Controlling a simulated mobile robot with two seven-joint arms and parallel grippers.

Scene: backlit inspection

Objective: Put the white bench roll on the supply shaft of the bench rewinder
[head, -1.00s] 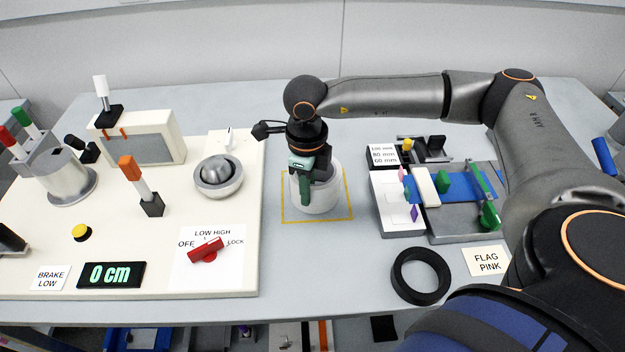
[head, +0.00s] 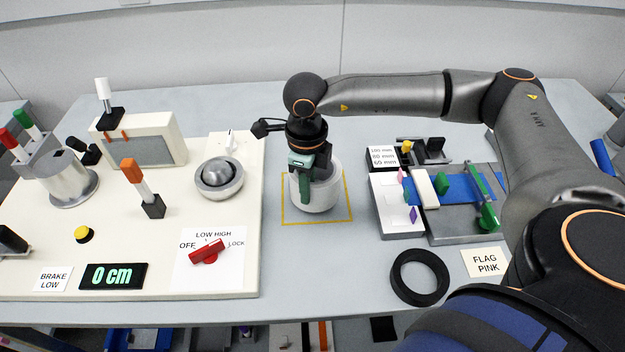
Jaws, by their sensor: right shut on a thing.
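The white bench roll (head: 328,196) stands inside the yellow square outline on the grey table, in the middle of the head view. My right gripper (head: 305,190) comes down over it from above and is shut on its near left wall. The roll's far side is partly hidden by the gripper. The bench rewinder (head: 225,275) is the cream board on the left. It carries a metal cylinder (head: 68,185) at far left and a round metal hub (head: 219,176) near its right edge; I cannot tell which is the supply shaft. My left gripper is not in view.
On the board, an orange-tipped lever (head: 132,171), a white-tipped lever (head: 102,90) and a red knob (head: 208,251) stand up. A black ring (head: 420,277) lies at the right front. A splicing fixture (head: 465,210) stands right of the roll. The table between board and roll is clear.

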